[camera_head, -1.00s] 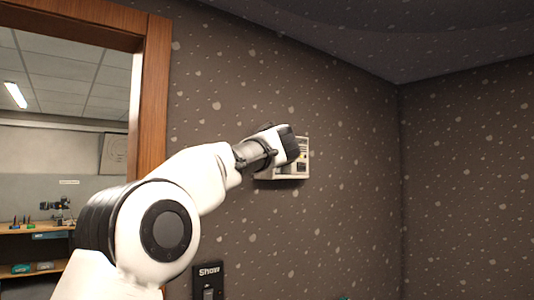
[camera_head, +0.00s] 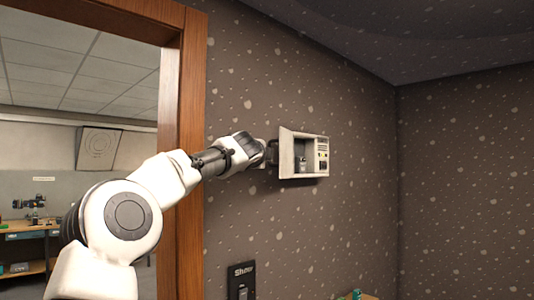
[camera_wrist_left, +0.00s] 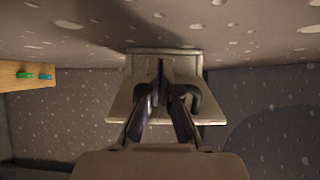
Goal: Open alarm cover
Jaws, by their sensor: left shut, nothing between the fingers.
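The alarm box (camera_head: 321,152) is fixed to the speckled wall in the head view. Whether the fingers touch the cover, I cannot tell. My right gripper is not in view.
A wooden door frame (camera_head: 188,150) stands left of the box, with a lit room and workbench beyond. A black labelled switch plate (camera_head: 241,282) is lower on the wall. A wooden surface with small coloured items (camera_wrist_left: 34,76) shows in the wrist view. Wall right of the box is clear.

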